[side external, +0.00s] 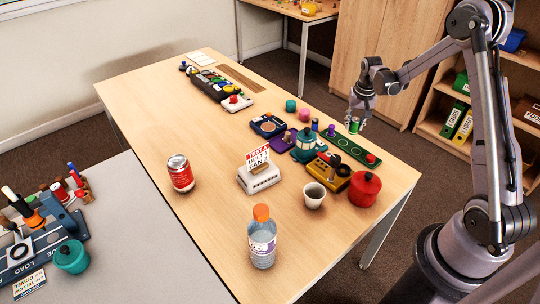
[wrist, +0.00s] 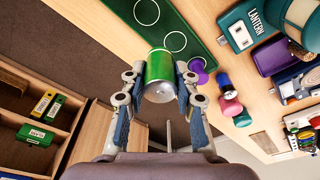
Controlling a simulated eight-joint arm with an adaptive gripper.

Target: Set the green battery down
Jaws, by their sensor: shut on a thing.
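The green battery (wrist: 158,68) is a small green cylinder with silver ends. My gripper (wrist: 158,90) is shut on it, with a finger on each side in the wrist view. In the side external view my gripper (side external: 358,112) holds the battery (side external: 354,125) at the table's right edge, by the far end of the green board with ring marks (side external: 345,147). In the wrist view the green board (wrist: 185,40) lies beyond the battery, with two white circles bare. I cannot tell whether the battery touches anything below.
On the board, a purple spool (wrist: 198,72) stands near the battery, and a red knob (side external: 371,157) sits at its near end. A teal lantern (side external: 306,143), a yellow device (side external: 328,170), a red pot (side external: 365,189) and a white cup (side external: 314,195) crowd nearby.

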